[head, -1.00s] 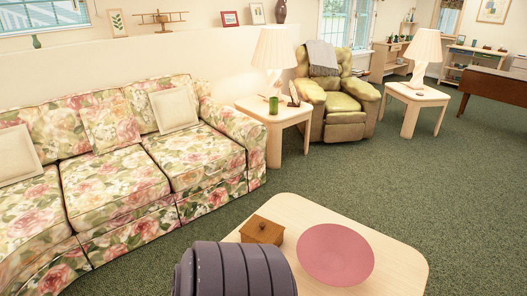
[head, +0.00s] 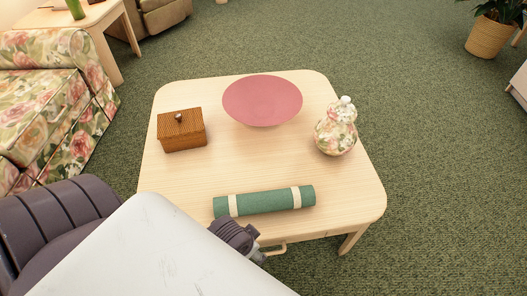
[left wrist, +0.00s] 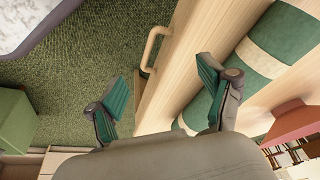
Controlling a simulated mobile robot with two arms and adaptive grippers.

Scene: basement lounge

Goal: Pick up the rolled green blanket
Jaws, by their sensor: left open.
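The rolled green blanket (head: 265,201), with two cream bands, lies on the tabletop along the near edge in the head view. It also shows at the upper right of the left wrist view (left wrist: 284,32). My left gripper (head: 258,256) is at the table's near edge, just in front of the blanket and partly hidden by my arm in the head view. In the left wrist view the gripper (left wrist: 162,88) has its fingers spread and nothing between them but the view of carpet and table edge. It appears apart from the blanket. My right gripper is not in view.
The pale wooden table (head: 225,165) also holds a brown lidded box (head: 183,132), a pink bowl (head: 262,100) and a floral jar (head: 336,128). A handle (left wrist: 152,45) sticks out from its near side. A floral sofa (head: 45,90) stands left.

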